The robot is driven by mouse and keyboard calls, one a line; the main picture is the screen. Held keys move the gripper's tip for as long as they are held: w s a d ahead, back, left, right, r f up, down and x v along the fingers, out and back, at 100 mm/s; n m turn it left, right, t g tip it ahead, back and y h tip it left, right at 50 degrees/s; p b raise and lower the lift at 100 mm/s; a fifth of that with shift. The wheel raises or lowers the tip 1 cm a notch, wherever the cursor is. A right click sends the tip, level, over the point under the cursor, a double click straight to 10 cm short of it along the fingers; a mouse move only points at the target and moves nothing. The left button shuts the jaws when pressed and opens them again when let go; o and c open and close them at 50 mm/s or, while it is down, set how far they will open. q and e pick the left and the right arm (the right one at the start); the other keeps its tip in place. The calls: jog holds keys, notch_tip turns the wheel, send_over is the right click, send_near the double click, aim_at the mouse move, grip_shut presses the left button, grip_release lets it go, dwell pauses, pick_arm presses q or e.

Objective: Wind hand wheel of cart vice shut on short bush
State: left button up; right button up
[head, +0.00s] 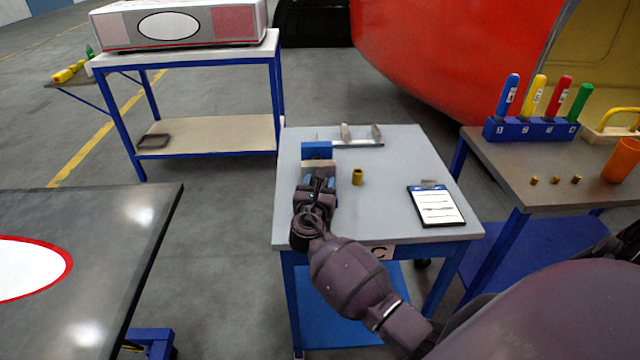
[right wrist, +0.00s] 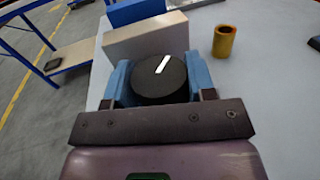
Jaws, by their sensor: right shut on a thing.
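The cart vice shows a blue block (head: 317,149) and a beige block (head: 329,165) on the grey cart top; the right wrist view shows its blue block (right wrist: 136,11) and beige block (right wrist: 146,38). The hand wheel (right wrist: 160,86) is a black disc with a white mark slanting up to the right. My right gripper (head: 319,186) is shut on the wheel, its blue fingertips on either side in the right wrist view (right wrist: 160,78). A brass bush (head: 357,177) stands upright on the cart, right of the vice and apart from it; the wrist view also shows it (right wrist: 223,42). My left gripper is out of view.
A clipboard (head: 436,206) lies on the cart's right side, and a metal rack (head: 352,140) stands at its back. A right-hand table (head: 500,165) holds coloured-handled tools in a blue block (head: 530,129), small brass pieces (head: 555,180) and an orange cup (head: 622,160).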

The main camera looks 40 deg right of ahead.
jog(key=shift+m+g+h, duration=0.7)
jog(key=shift+g, duration=0.2)
jog(key=o, duration=0.6)
jog(key=shift+o, duration=0.2)
jog(key=v, duration=1)
jog(key=shift+s+a+p, duration=0.15)
jog(key=shift+a+p, duration=0.15)
jog(key=shift+a, duration=0.1)
